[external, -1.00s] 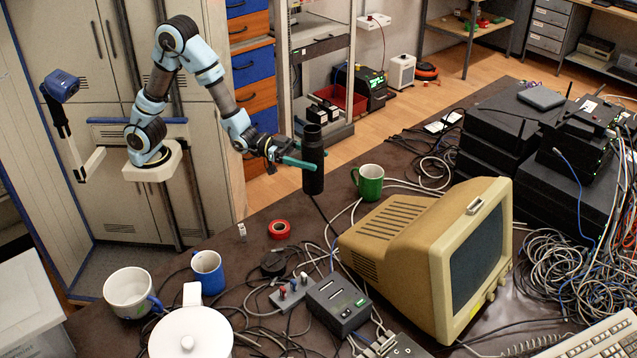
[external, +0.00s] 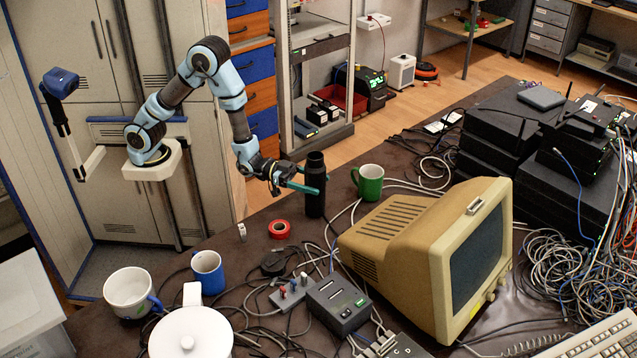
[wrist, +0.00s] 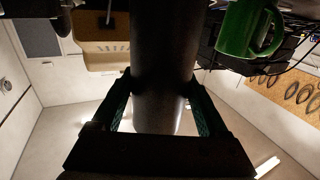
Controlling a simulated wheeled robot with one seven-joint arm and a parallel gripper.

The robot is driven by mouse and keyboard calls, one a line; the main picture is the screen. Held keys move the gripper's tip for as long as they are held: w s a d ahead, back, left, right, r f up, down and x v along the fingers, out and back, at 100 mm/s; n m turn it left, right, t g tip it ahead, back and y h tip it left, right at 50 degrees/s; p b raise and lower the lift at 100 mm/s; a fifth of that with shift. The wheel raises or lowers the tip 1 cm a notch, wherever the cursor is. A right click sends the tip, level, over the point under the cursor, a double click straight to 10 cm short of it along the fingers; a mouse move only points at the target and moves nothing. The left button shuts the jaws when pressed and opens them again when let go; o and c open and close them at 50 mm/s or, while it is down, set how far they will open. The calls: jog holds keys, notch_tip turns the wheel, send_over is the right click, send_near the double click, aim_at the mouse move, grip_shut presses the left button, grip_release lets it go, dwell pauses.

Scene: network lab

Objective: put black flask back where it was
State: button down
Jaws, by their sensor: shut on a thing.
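The black flask (external: 315,172) is upright near the far edge of the dark table, left of the green mug (external: 368,182). Its base looks to be at or very near the table top; I cannot tell whether it touches. My gripper (external: 303,182) reaches in from the left and is shut around the flask's body. In the wrist view the flask (wrist: 163,60) stands between the two green fingers (wrist: 163,108), and the green mug (wrist: 248,28) is to its right.
A beige monitor (external: 400,235) stands in front of the flask and to its right. A red tape roll (external: 279,229) lies to the left, with a blue mug (external: 208,271) and a white mug (external: 130,292) farther left. Cables (external: 330,235) lie just in front.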

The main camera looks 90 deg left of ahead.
jog(key=shift+f, duration=0.15)
grip_release()
jog(key=shift+s+r, duration=0.1)
jog(key=shift+r, duration=0.15)
jog(key=s+a+f+g+y, duration=0.1)
jog(key=s+a, duration=0.1)
jog(key=s+a+f+g+y+b, duration=0.1)
jog(key=s+a, duration=0.1)
jog(key=s, duration=0.1)
jog(key=s+a+f+g, duration=0.1)
jog(key=s+a, duration=0.1)
jog(key=shift+s+f+n+g+y, duration=0.2)
jog(key=shift+s+n+g+y, duration=0.1)
jog(key=shift+s+n+y, duration=0.1)
jog(key=s+a+f+n+g+y, duration=0.1)
jog(key=s+a+g, duration=0.3)
jog(key=s, duration=0.6)
jog(key=s+a+f+n+g+y, duration=0.1)
jog(key=s+a+g+y, duration=0.1)
jog(key=s+a+g, duration=0.2)
jog(key=s+g, duration=0.3)
jog(key=s, duration=0.3)
jog(key=shift+s+f+y, duration=0.15)
jog(key=shift+f+y, duration=0.15)
jog(key=shift+y, duration=0.1)
